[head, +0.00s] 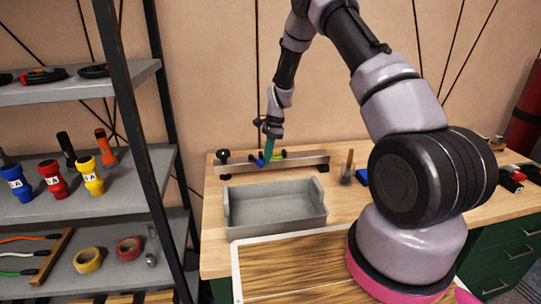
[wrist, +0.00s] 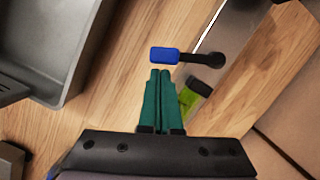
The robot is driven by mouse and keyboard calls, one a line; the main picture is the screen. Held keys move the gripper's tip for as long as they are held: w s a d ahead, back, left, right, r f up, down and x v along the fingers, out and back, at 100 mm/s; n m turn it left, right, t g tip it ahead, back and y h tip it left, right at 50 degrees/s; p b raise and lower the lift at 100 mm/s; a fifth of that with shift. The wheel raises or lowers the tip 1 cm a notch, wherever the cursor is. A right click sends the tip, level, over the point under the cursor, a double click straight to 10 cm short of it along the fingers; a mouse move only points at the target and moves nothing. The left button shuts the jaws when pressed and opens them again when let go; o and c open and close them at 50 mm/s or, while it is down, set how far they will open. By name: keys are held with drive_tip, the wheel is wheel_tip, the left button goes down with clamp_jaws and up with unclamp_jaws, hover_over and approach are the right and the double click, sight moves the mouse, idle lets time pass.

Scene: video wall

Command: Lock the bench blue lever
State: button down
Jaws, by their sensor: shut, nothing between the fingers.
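The blue lever (wrist: 164,55) shows in the wrist view as a blue grip on a short black arm, which runs right to a round black pivot (wrist: 216,60) on a metal bar (wrist: 228,35). My gripper (wrist: 160,72) has green fingers pressed together, just below the blue grip in the picture; I cannot tell whether they touch it. In the head view the blue lever (head: 260,162) is small, at the bar on the bench, with my gripper (head: 270,160) right over it, partly hiding it.
A green-yellow lever (wrist: 188,98) lies close right of my fingers. A grey open bin (head: 275,212) stands in front of the metal bar on the wooden bench (head: 345,205). A tool with a wooden handle (head: 348,165) stands to the right. A shelf rack (head: 130,165) is at the left.

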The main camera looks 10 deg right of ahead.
sight(259, 160)
drive_tip(key=shift+s+a, duration=0.1)
idle(0.3)
drive_tip(key=shift+s+a+m, duration=0.1)
drive_tip(key=shift+m, duration=0.3)
drive_tip(key=shift+s+a+m, duration=0.15)
drive_tip(key=shift+a+m, duration=0.05)
drive_tip(key=shift+m, duration=0.1)
drive_tip(key=shift+s+a+m+t, duration=0.45)
drive_tip(key=shift+a+m, duration=0.15)
drive_tip(key=shift+m, duration=0.5)
drive_tip(key=a+m, duration=0.1)
drive_tip(key=m, duration=0.1)
drive_tip(key=shift+s+a+m+t, duration=0.25)
drive_tip(key=shift+s+a+m, duration=0.05)
drive_tip(key=shift+s+a, duration=0.1)
drive_tip(key=a+m, duration=0.1)
drive_tip(key=m, duration=0.1)
drive_tip(key=shift+s+a+m+t, duration=0.15)
drive_tip(key=shift+a+m+t, duration=0.2)
drive_tip(key=shift+m+t, duration=0.05)
drive_tip(key=shift+a+m+t, duration=0.3)
drive_tip(key=shift+a+m, duration=0.35)
drive_tip(key=shift+m, duration=0.55)
